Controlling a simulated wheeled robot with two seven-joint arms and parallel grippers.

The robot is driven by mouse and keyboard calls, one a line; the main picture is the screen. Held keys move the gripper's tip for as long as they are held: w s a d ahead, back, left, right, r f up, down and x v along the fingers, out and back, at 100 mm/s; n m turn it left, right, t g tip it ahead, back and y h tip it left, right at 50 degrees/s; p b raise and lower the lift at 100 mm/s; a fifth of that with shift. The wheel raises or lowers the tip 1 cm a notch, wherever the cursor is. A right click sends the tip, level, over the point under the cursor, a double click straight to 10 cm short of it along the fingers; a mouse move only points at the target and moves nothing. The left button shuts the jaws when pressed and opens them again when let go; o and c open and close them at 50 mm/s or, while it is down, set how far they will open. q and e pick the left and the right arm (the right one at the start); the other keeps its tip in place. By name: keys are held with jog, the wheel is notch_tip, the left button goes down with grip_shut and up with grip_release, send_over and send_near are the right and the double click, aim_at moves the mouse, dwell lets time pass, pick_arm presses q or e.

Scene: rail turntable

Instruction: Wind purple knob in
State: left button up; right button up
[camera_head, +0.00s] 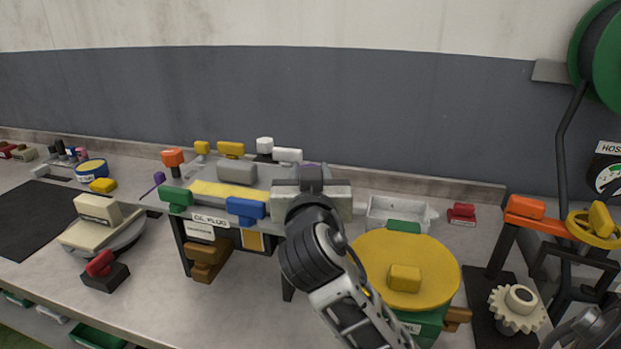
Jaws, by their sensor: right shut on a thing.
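The gripper and wrist cover most of the knob's lower part and the fixture's right end, so the fingertips' contact is partly hidden. A second small purple piece (158,178) on a thin dark rod sticks out at the fixture's left side, apart from my gripper.
Green (175,197), blue (246,208) and orange (172,157) blocks sit around the fixture. A yellow turntable disc (430,262) is close to the right of my forearm. A grey tray (397,213) lies behind it. An orange-topped stand (524,207) and a gear (517,308) are farther right.

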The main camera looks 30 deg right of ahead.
jog(key=shift+r+m+g+h, duration=0.1)
jog(key=shift+m+g+h, duration=0.3)
jog(key=shift+h, duration=0.1)
jog(key=o, duration=1)
jog(key=shift+s+a, duration=0.1)
jog(key=shift+b+v, duration=1.15)
jog(key=shift+v, duration=2.45)
